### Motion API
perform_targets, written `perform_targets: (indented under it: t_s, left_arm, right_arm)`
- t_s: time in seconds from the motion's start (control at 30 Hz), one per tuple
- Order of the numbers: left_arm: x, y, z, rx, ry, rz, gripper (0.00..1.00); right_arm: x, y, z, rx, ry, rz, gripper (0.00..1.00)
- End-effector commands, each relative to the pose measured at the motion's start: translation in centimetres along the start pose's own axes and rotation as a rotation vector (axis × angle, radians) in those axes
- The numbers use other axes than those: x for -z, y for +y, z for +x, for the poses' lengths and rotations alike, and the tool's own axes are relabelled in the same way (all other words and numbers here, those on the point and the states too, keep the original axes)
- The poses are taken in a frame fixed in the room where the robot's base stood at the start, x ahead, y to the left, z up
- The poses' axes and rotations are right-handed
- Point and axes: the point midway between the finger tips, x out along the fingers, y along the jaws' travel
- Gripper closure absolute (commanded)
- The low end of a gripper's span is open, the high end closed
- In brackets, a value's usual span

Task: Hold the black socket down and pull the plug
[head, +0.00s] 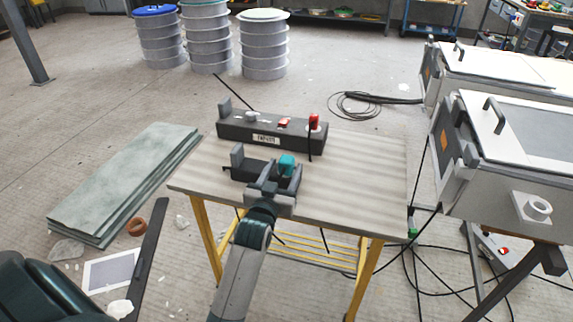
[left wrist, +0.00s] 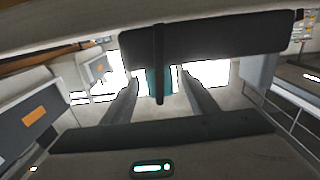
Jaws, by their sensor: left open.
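A small black socket block (head: 255,167) lies near the front of the wooden table, with a grey upright piece at its left end. A teal plug (head: 286,162) stands at its right part. My left gripper (head: 283,176) is open, its fingers on either side of the teal plug; contact cannot be told. In the left wrist view the teal plug (left wrist: 150,80) shows between the spread fingers (left wrist: 160,92), with a dark upright strip in front of it. A dark block (left wrist: 215,35) spans the top of that view. My right gripper is not in view.
The table (head: 350,190) also bears a longer black box (head: 232,131) behind, with a label and a red part (head: 314,122) at its right end. White machines (head: 510,150) stand at the right. Cables run on the floor. The table's right side is clear.

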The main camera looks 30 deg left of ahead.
Motion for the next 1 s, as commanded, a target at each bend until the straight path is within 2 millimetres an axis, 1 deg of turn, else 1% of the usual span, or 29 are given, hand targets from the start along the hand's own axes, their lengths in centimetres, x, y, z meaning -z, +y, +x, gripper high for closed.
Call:
perform_targets:
  t_s: [0.03, 0.2, 0.37, 0.6, 0.63, 0.67, 0.7, 0.77, 0.8, 0.83, 1.0]
  left_arm:
    - [0.0, 0.0, 0.7, 0.000, 0.000, 0.000, 0.47]
    - [0.0, 0.0, 2.0, 0.000, 0.000, 0.000, 0.47]
    - [-0.1, 0.0, 2.5, 0.000, -0.001, 0.000, 0.47]
    - [0.0, 0.0, 2.5, 0.000, 0.000, 0.000, 0.47]
    - [0.0, 0.0, 2.5, 0.000, 0.000, 0.000, 0.52]
    - [0.0, 0.0, 2.5, 0.000, 0.000, 0.000, 0.59]
    - [0.0, 0.0, 2.5, 0.000, 0.000, 0.000, 0.68]
    - [0.0, 0.0, 2.5, 0.000, 0.000, 0.000, 0.83]
    - [0.0, 0.0, 2.5, 0.000, 0.000, 0.000, 0.92]
    - [0.0, 0.0, 2.5, 0.000, 0.000, 0.000, 0.99]
    - [0.0, 0.0, 2.5, 0.000, 0.000, 0.000, 1.00]
  right_arm:
    - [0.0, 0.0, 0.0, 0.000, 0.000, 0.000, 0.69]
    - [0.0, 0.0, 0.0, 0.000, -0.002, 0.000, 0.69]
    - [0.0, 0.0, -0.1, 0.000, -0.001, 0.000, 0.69]
    - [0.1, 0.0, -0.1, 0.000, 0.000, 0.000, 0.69]
    - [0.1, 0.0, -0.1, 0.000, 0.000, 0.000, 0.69]
    - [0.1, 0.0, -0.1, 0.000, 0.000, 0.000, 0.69]
    - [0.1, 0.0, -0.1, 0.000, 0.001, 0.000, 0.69]
    - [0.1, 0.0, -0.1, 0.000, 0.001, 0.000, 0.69]
    - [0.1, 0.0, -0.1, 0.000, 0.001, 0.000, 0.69]
    - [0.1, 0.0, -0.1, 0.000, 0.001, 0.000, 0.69]
    - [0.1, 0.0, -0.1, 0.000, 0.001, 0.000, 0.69]
